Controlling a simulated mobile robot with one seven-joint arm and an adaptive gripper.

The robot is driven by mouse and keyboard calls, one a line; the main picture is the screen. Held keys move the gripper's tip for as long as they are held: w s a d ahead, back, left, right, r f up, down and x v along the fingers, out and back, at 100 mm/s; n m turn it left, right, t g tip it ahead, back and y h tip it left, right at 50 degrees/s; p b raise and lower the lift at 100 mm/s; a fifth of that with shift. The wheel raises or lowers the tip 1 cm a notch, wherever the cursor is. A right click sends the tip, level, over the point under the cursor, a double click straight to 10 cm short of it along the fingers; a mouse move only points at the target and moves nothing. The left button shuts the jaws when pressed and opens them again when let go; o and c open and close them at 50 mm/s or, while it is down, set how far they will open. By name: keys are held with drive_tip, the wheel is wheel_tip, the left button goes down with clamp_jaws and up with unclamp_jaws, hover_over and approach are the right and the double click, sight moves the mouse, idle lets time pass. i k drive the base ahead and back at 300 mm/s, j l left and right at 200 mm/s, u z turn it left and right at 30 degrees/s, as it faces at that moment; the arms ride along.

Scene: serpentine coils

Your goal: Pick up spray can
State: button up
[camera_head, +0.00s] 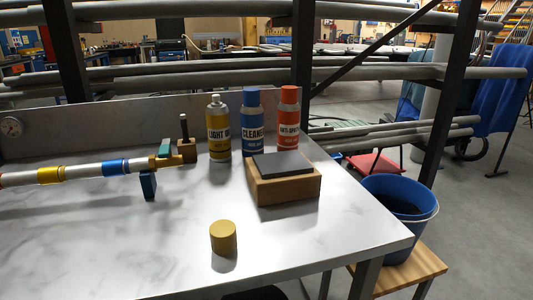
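Three upright cans stand together at the back of the table. The yellow can (218,130), with a dark label reading "LIGHT" and more, has a bare pale nozzle top. The blue can (252,122) reads "CLEANER", and the orange can (288,120) reads "ANTI-" and more. Both of these have caps on. A yellow cylinder (223,239), like a cap, stands near the front of the table. My gripper is not in view.
The wooden block (284,188) stands in front of the cans. A banded pipe (80,171) lies across the left, near a small wooden block (186,151). A blue bucket (420,226) stands right of the table (130,250). The table's front left is clear.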

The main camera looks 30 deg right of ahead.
sight(218, 114)
drive_tip(key=z, duration=1)
drive_tip(key=j+z, duration=0.1)
drive_tip(key=z, duration=0.3)
drive_tip(key=k+z, duration=0.15)
drive_tip(key=z, duration=0.25)
drive_tip(key=k+j+z, duration=0.1)
drive_tip(key=z, duration=0.3)
drive_tip(key=k+j, duration=0.15)
drive_tip(key=j, duration=0.2)
drive_tip(key=k+j, duration=0.1)
drive_tip(key=j, duration=0.3)
drive_tip(key=i+j, duration=0.35)
drive_tip(key=j, duration=0.2)
